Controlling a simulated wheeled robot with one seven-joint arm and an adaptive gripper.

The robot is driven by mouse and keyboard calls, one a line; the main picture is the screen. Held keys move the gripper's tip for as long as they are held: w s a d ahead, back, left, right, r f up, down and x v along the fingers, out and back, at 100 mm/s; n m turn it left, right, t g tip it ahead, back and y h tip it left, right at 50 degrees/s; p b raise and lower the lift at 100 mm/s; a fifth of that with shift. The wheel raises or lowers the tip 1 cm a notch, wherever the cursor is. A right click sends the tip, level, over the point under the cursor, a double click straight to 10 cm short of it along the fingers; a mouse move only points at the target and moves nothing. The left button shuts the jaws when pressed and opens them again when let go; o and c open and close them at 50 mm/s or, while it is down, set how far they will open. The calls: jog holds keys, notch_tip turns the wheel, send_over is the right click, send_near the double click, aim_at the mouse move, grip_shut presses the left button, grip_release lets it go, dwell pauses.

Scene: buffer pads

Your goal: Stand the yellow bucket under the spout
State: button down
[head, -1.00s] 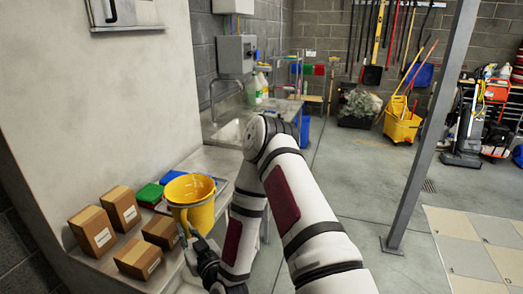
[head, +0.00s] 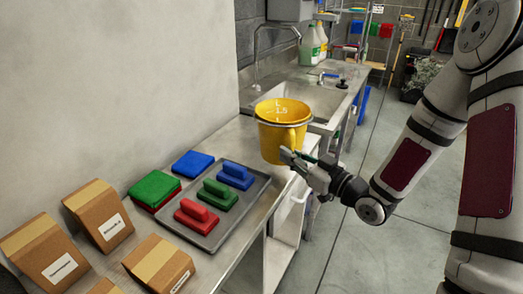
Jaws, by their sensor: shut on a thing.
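The yellow bucket (head: 273,138) is upright near the right end of the steel counter, close to the sink. Markings show on its inner wall, and no contents are visible. My gripper (head: 291,155) is shut on the bucket's handle, on its front right side. Whether its base touches the counter, I cannot tell. The spout (head: 259,58) is a thin curved tap on the wall side, arching over the sink basin (head: 304,98) behind the bucket. The bucket is in front of the basin, not under the spout.
A grey tray (head: 222,230) holds red, green and blue scrubbing blocks. Stacked pads (head: 155,186) and a blue pad (head: 192,164) lie beside it. Several cardboard boxes (head: 98,214) stand at lower left. Bottles (head: 310,45) stand behind the sink.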

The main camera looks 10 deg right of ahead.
jog(key=shift+a+f+n+g+y+b, duration=0.25)
jog(key=shift+f+n+g+y+b, duration=0.5)
jog(key=shift+b, duration=0.25)
jog(key=shift+w, duration=0.1)
jog(key=w, duration=0.5)
jog(key=w+f, duration=0.1)
jog(key=w, duration=0.4)
jog(key=w+b, duration=0.1)
jog(key=w, duration=0.4)
jog(key=shift+w+a+f, duration=0.1)
jog(key=shift+a+f, duration=0.1)
jog(key=shift+w+f, duration=0.1)
jog(key=shift+f, duration=1.75)
jog(key=shift+f, duration=0.1)
jog(key=c, duration=1.7)
grip_release()
jog(key=shift+o, duration=0.5)
